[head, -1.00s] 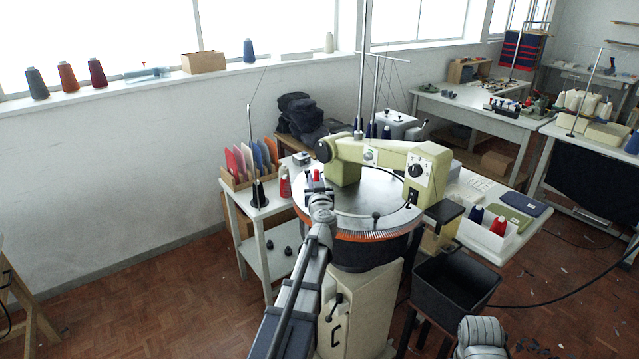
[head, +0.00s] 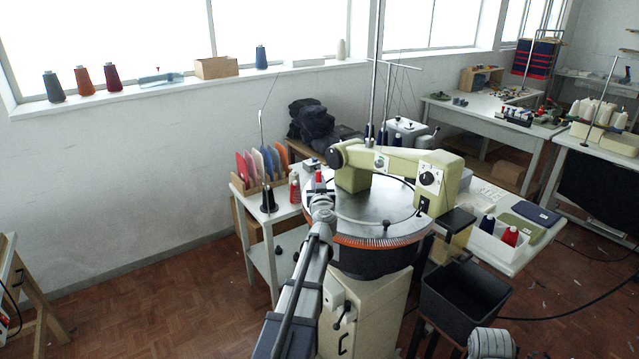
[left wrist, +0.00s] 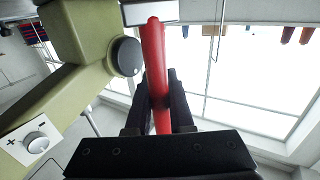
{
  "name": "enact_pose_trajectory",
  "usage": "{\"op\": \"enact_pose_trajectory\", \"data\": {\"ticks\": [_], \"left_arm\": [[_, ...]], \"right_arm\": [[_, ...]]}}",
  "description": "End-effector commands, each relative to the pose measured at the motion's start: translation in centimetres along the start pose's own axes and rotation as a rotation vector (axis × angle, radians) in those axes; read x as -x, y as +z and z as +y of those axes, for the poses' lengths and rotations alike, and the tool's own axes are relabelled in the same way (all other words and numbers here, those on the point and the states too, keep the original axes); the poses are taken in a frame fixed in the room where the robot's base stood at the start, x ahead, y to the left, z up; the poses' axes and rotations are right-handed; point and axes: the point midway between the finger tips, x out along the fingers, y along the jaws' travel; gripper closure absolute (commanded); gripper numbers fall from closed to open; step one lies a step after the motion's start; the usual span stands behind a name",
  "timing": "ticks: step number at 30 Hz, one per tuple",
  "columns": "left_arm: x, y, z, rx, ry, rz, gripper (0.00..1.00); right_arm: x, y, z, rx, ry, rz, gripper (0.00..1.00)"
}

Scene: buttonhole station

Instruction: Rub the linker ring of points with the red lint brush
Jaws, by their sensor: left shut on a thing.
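The linker ring of points (head: 385,243) runs as a fine-toothed rim with an orange band around the round metal dial plate (head: 375,207) of the linker. My left gripper (head: 321,193) is at the left edge of the dial, shut on the red lint brush (head: 318,176). In the left wrist view the red brush handle (left wrist: 156,60) stands between the dark fingers of my left gripper (left wrist: 160,95), with a pale block at its far end. My right gripper is not in view.
The green linker head (head: 395,160) arches over the dial. A side table with coloured cards (head: 262,165), a black cone stand (head: 268,200) and a red bottle (head: 295,187) is close on the left. A black bin (head: 465,295) and a white tray (head: 500,240) are on the right.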

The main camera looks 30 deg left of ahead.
Motion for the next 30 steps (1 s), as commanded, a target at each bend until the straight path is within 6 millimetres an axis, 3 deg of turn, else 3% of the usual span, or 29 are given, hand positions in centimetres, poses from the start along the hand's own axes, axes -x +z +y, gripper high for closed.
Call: {"op": "enact_pose_trajectory", "data": {"ticks": [13,30], "left_arm": [[-2.9,0.1,-1.7,0.000,-0.001,0.000,1.00],[-1.9,0.0,-1.3,0.000,0.001,0.000,1.00]], "right_arm": [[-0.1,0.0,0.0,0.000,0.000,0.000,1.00],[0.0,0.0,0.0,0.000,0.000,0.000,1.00]]}}
